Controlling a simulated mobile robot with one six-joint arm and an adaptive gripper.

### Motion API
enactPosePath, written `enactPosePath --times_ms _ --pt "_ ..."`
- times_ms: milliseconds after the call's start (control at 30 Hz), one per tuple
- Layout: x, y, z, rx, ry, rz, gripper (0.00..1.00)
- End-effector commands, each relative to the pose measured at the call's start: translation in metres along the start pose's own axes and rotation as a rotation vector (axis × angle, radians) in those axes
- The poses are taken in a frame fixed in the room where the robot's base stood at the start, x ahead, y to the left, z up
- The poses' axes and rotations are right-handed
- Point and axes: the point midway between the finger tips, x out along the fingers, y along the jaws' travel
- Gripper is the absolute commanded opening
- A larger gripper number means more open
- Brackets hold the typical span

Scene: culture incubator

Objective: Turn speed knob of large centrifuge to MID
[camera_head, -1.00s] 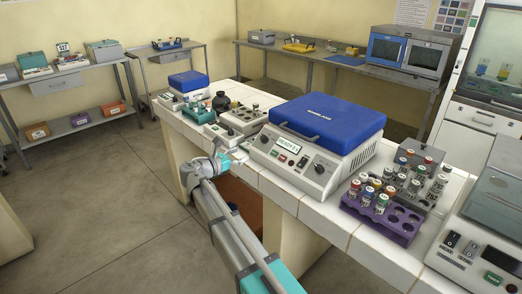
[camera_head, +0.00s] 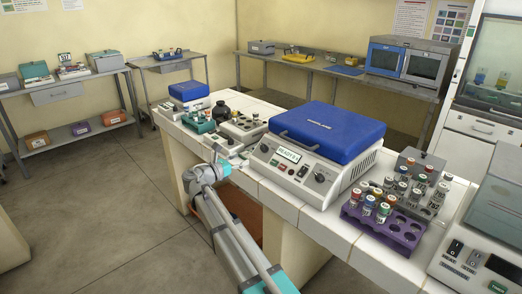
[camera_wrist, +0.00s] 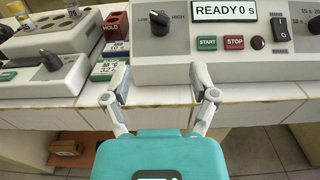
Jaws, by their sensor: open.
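The large centrifuge (camera_head: 352,165) stands on the tiled bench, with its blue lid (camera_head: 328,129) shut. Its display reads READY 0 s in the wrist view. The speed knob (camera_wrist: 159,23) is black, on the upper left of the front panel, between LOW and HIGH labels; its exact setting is too small to tell. My gripper (camera_wrist: 158,97) is open and empty. Its fingers are spread in front of the bench edge, below the knob in the wrist view and apart from it. In the head view my gripper (camera_head: 222,166) is at the bench's front edge, left of the centrifuge.
Left of the centrifuge is a small device with a black knob (camera_wrist: 51,60) and a block marked HOLD (camera_wrist: 115,27). START (camera_wrist: 207,43) and STOP (camera_wrist: 235,42) buttons lie right of the speed knob. A purple tube rack (camera_head: 398,231) stands to the right.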

Motion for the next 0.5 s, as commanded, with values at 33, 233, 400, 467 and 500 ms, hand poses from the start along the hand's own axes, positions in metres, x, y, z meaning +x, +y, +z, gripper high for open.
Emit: enactPosePath --times_ms 33,233,400,467,500 --pt "0.008 0.001 0.0 0.0 0.0 -0.002 0.76" --pt "0.039 0.001 0.0 0.0 0.0 -0.001 0.76" --pt "0.065 0.001 0.0 0.0 0.0 -0.001 0.76" --pt "0.074 0.001 0.0 0.0 0.0 -0.002 0.76" --pt "0.079 0.001 0.0 0.0 0.0 -0.001 0.76"
